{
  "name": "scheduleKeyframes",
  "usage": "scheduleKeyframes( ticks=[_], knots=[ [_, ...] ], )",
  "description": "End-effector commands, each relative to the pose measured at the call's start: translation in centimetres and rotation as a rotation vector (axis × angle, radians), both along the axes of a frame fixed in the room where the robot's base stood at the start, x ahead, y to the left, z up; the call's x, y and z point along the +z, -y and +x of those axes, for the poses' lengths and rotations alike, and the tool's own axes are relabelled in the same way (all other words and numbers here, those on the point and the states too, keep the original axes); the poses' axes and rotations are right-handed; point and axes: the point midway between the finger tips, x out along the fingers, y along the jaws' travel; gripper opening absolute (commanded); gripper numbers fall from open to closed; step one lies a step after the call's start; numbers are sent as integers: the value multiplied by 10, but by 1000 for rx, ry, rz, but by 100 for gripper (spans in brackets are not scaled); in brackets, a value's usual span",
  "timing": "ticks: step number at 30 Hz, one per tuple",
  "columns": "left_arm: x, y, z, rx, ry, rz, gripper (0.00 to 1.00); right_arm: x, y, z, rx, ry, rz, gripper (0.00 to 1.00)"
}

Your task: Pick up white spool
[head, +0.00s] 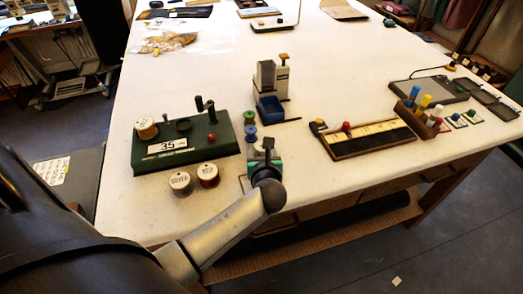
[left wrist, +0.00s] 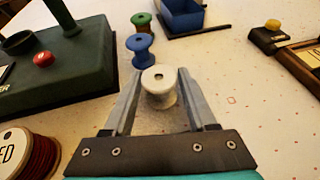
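The white spool (left wrist: 159,82) stands upright on the white table in the left wrist view, between the fingertips of my left gripper (left wrist: 161,88). The fingers are spread, one on each side of the spool and very close to it; I cannot tell whether either touches it. In the head view my left gripper (head: 264,158) reaches down at the table's near part, and its wrist and fingers largely hide the white spool. My right gripper is not in view.
A blue spool (left wrist: 140,46) and a green spool (left wrist: 141,21) stand just beyond the white one. A dark green device (head: 186,142) is to the left, with silver (head: 181,184) and red (head: 208,175) thread spools before it. A blue bin (head: 270,108) stands behind; a wooden rack (head: 363,139) lies right.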

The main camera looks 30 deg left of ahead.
Motion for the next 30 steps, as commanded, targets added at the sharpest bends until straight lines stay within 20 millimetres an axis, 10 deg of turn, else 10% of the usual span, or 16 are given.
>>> scheduleKeyframes(
  ticks=[15, 30],
  knots=[
    [0, 0, 0, 0, -1, -1, 0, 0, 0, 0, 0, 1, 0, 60],
    [17, 0, 0, -1, 2, 1, 0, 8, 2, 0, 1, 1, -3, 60]
  ],
)
